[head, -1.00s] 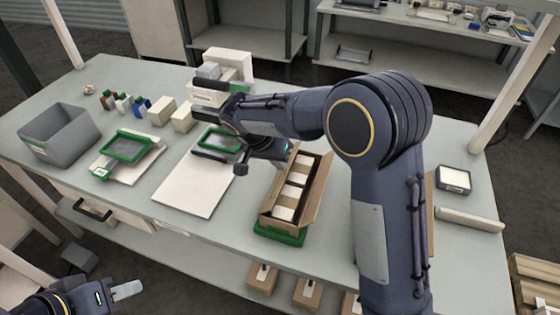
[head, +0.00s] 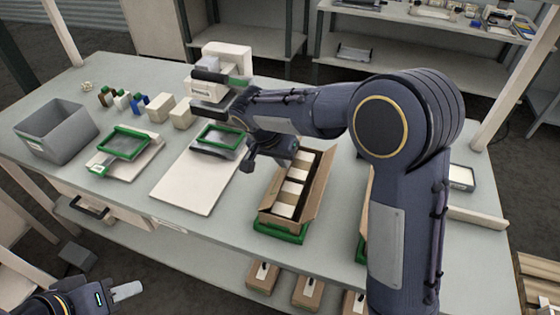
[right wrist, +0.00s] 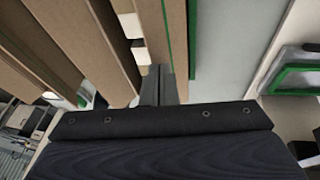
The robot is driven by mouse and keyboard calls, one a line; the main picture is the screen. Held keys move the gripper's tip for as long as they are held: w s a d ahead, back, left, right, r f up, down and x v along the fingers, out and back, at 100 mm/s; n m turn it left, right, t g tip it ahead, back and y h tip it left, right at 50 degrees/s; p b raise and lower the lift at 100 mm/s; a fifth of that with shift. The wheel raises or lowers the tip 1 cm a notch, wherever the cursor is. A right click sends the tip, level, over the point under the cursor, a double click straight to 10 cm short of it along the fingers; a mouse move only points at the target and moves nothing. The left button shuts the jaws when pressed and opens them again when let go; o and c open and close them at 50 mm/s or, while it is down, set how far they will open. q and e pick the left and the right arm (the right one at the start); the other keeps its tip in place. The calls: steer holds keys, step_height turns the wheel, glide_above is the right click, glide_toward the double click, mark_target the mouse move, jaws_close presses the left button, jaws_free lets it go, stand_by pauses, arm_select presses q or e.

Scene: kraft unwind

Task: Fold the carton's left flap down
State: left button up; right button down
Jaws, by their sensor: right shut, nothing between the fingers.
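The open brown carton (head: 268,216) stands on a green-edged base (head: 280,234), with several white boxes (head: 289,190) in a row inside. Its left side, with the left flap (head: 274,186), looks roughly upright; in the right wrist view that brown panel (right wrist: 176,42) runs beside the green edge. The opposite flap (head: 316,192) leans outward. My right gripper (head: 252,164) is shut and empty, near the carton's far left end. Its fingertips (right wrist: 161,78) appear beside the left panel; I cannot tell whether they touch. My left gripper (head: 127,290) is low at the front left, its opening unclear.
A white board (head: 190,188) and a green-framed device (head: 218,140) lie left of the carton. A grey bin (head: 57,132) and another green-framed device (head: 123,145) stand further left. A white machine (head: 226,62) is behind. Bare tabletop separates board and carton.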

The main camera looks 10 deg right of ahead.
steer(key=shift+s+d+f+m+t+y+b, duration=0.25)
steer(key=shift+d+f+t+y+b, duration=0.4)
steer(key=shift+b, duration=1.45)
steer(key=shift+s+d+f+m+t+y+b, duration=0.1)
steer(key=shift+s+d+f+t+y+b, duration=0.3)
steer(key=shift+y+b, duration=1.15)
steer(key=shift+s+d+f+m+t+y+b, duration=0.3)
steer(key=shift+t+b, duration=0.35)
steer(key=shift+b, duration=2)
steer(key=shift+s+d+f+t+y+b, duration=0.15)
steer(key=shift+d+t+y+b, duration=0.2)
steer(key=shift+b, duration=0.2)
steer(key=shift+f+b, duration=0.1)
steer(key=shift+b, duration=0.25)
steer(key=shift+s, duration=0.1)
